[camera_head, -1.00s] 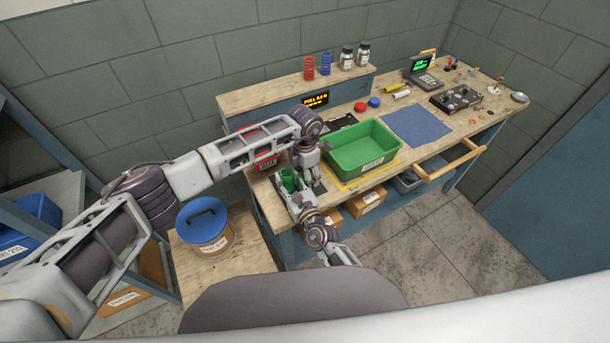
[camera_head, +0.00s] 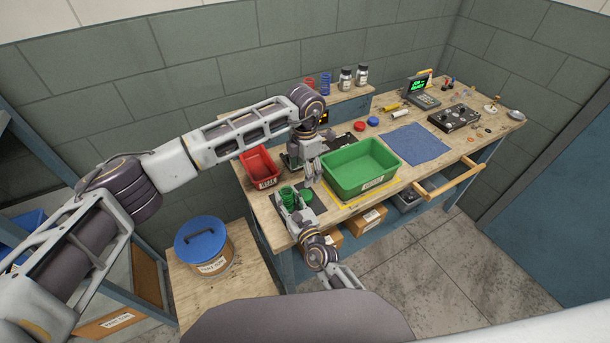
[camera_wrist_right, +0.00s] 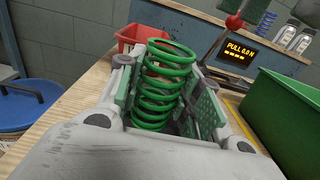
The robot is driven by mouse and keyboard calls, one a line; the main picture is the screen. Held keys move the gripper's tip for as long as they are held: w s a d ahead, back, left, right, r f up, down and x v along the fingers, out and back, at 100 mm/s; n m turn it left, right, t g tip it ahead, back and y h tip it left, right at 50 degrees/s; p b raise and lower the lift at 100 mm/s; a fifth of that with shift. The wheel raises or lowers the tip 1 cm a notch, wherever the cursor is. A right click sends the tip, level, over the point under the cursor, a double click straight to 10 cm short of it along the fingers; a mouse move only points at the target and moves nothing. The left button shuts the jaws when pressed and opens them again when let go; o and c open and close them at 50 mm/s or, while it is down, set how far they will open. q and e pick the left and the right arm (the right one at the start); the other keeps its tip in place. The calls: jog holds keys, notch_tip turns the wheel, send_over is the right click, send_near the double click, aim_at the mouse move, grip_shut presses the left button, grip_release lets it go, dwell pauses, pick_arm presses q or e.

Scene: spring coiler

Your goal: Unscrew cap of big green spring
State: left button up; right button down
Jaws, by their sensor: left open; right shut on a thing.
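The big green spring (camera_head: 287,194) stands upright in my right gripper (camera_head: 297,208), above the dark mat at the bench's near left. In the right wrist view the spring (camera_wrist_right: 166,72) sits between the gripper's two fingers, its top coil uncovered, with no cap seen on it. A small green round piece (camera_head: 306,195) shows right beside the spring in the head view; I cannot tell whether it is the cap. My left gripper (camera_head: 312,178) is open, above and to the right of the spring. Part of it shows at the top of the right wrist view.
A green bin (camera_head: 362,190) stands close to the right of my grippers, a red bin (camera_head: 264,183) behind left. A blue-lidded bucket (camera_head: 215,262) stands at the left. A red cap (camera_head: 358,126), a blue cap (camera_head: 373,121) and a blue mat (camera_head: 443,151) lie farther right.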

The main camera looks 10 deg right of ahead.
pick_arm(q)
jog(key=shift+r, duration=0.1)
dwell(0.3)
pick_arm(e)
jog(key=c, duration=0.9)
grip_release()
jog(key=shift+s+d, duration=0.1)
jog(key=shift+s, duration=0.05)
jog(key=v, duration=1.1)
jog(key=shift+s, duration=0.3)
jog(key=shift+d, duration=0.15)
pick_arm(q)
jog(key=shift+d, duration=0.1)
pick_arm(e)
jog(key=shift+f, duration=0.1)
